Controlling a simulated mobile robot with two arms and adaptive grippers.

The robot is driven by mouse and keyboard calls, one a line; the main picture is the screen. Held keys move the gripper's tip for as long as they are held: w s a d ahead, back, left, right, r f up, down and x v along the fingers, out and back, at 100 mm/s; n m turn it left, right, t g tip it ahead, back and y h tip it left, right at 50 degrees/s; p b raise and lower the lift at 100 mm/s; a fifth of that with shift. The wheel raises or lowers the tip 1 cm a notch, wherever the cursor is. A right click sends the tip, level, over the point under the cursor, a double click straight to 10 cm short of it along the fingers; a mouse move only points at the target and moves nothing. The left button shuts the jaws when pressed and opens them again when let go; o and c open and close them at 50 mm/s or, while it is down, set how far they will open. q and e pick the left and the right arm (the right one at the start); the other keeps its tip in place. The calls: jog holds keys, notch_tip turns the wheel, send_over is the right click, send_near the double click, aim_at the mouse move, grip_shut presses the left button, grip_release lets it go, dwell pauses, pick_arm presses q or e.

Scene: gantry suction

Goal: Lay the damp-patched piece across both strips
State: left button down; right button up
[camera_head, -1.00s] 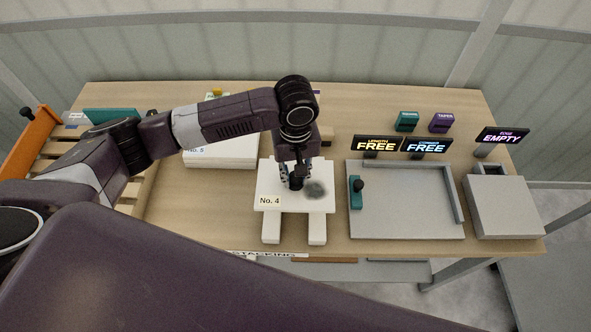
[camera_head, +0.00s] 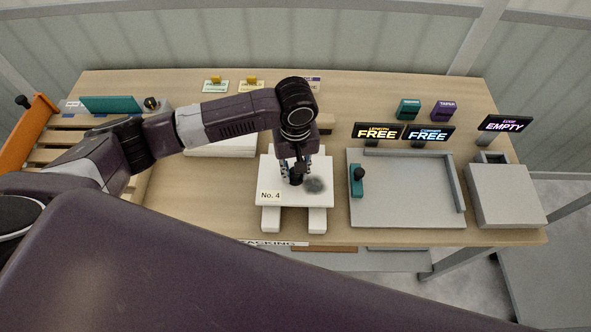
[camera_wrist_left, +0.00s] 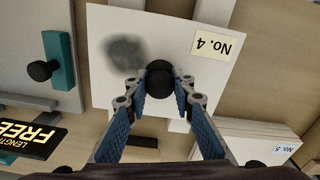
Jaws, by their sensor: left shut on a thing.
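The damp-patched piece is a white square board labelled No. 4 (camera_head: 318,200) with a dark grey smudge. It also shows in the left wrist view (camera_wrist_left: 180,45). It lies over two white strips, the left one (camera_head: 271,219) and the right one (camera_head: 317,219), whose front ends stick out below it. My left gripper (camera_head: 297,179) is over the board's middle, its blue fingers shut on a black knob (camera_wrist_left: 159,78) on the board. Whether the board rests fully on the strips is hard to tell. My right gripper is not in view.
A grey tray (camera_head: 410,213) with a teal knobbed block (camera_head: 357,183) lies right of the board. A grey box (camera_head: 505,197) stands farther right. A white stack (camera_head: 222,147) is behind left. Display signs (camera_head: 379,132) stand behind the tray. A slatted rack is at far left.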

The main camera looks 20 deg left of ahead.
pick_arm(q)
jog(key=shift+f, duration=0.5)
jog(key=c, duration=1.6)
grip_release()
notch_tip(320, 180, up, 12)
jog(key=shift+s, duration=0.1)
